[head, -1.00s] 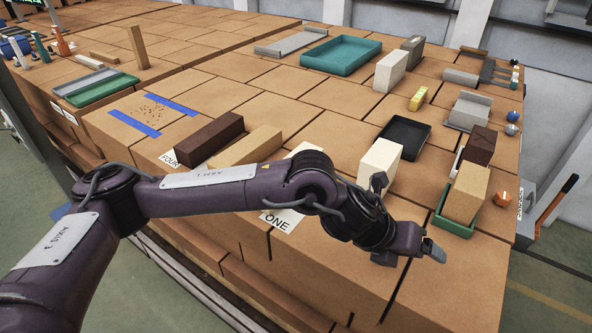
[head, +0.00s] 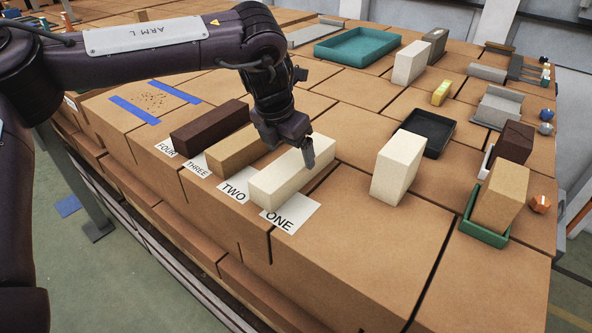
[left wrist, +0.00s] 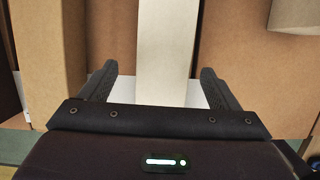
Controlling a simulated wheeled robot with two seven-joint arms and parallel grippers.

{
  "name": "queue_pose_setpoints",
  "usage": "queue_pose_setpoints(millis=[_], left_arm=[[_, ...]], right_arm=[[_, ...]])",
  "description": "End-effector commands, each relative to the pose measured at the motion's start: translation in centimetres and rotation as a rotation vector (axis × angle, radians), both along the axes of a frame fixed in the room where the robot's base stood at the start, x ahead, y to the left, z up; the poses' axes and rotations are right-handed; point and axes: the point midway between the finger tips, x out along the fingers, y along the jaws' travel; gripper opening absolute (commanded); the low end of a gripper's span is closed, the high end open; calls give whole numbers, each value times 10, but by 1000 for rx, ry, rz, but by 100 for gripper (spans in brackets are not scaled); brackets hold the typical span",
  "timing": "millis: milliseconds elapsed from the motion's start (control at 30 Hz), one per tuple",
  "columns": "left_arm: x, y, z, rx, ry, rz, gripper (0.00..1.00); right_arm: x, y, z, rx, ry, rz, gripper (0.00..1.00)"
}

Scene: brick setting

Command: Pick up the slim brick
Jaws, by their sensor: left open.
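A long, narrow cream brick (head: 292,177) lies on the brick-paved top between the cards marked TWO and ONE; it is the one that fits the slim brick here. In the left wrist view the cream brick (left wrist: 165,40) stands between the open fingers of my left gripper (left wrist: 159,72), with a gap on both sides. A tan brick (head: 236,148) and a dark brown brick (head: 209,127) lie to its left. My right gripper is not in view.
An upright cream brick (head: 400,166) stands to the right, with a black tray (head: 434,149) behind it. A teal tray (head: 356,51) lies at the back. The front right surface is bare.

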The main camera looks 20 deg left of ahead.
Motion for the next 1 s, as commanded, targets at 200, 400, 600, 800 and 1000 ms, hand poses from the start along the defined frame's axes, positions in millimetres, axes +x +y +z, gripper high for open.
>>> queue_pose_setpoints(millis=[200,400,600,800,1000], left_arm=[[8,-8,-23,3,3,-1,84],[15,-11,-49,1,0,1,84],[17,-12,-54,0,-2,1,84],[17,-12,-53,0,-2,1,68],[17,-12,-53,0,-2,1,42]], right_arm=[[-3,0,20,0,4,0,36],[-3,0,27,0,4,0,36],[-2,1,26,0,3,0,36],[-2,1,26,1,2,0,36],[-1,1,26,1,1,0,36]])
